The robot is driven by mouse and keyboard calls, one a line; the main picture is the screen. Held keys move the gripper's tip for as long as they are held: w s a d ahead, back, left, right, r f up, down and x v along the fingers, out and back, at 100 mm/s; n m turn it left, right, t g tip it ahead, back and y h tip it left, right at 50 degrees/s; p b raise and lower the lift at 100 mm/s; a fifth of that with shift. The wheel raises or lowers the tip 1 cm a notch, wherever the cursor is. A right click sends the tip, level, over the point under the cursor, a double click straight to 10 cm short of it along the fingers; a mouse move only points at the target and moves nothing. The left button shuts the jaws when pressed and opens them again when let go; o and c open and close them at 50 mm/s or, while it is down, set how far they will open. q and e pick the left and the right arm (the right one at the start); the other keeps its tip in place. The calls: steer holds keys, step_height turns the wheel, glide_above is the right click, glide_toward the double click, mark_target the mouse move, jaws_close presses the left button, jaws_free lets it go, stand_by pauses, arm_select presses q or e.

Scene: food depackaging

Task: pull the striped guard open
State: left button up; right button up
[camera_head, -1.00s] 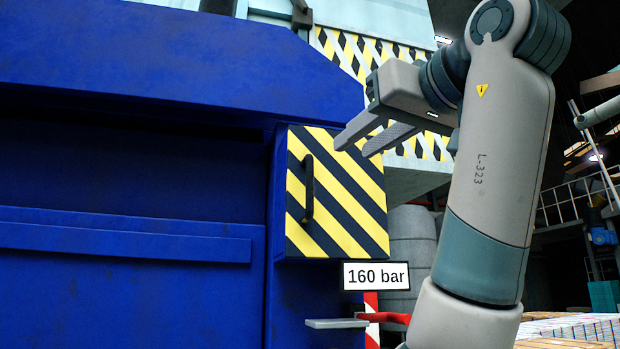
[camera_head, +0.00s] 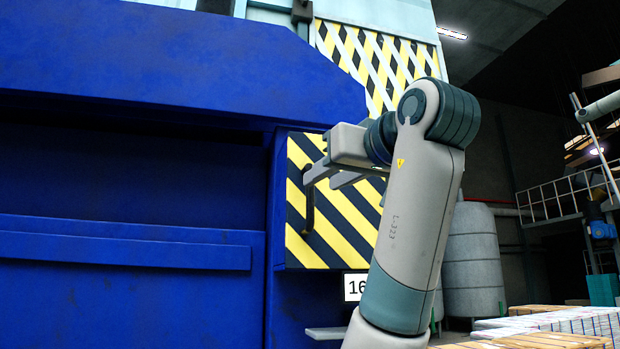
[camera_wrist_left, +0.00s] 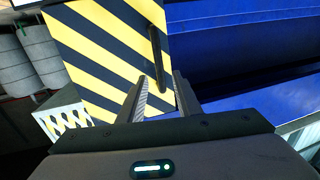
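The striped guard (camera_head: 345,220) is a yellow and black panel on the right end of the blue machine, and it looks shut. Its dark upright bar handle (camera_head: 309,212) is near the panel's left edge. My left gripper (camera_head: 320,181) is open at the handle's upper part, its fingers pointing at the panel. In the left wrist view the handle (camera_wrist_left: 156,58) lines up between the two spread fingertips (camera_wrist_left: 160,80), with gaps beside it. I cannot tell whether the tips reach past the bar. My right gripper is not in view.
The blue machine body (camera_head: 130,180) fills the left side. A white label (camera_head: 355,287), partly hidden by my arm, is below the guard, and a small grey ledge (camera_head: 325,333) is lower still. Grey tanks (camera_head: 473,260) and stacked boxes (camera_head: 560,325) stand at the right.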

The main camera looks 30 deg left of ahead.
mark_target(310, 219)
arm_select(q)
steer(key=shift+p+x, duration=1.2)
steer(key=shift+x, duration=2.2)
jaws_close()
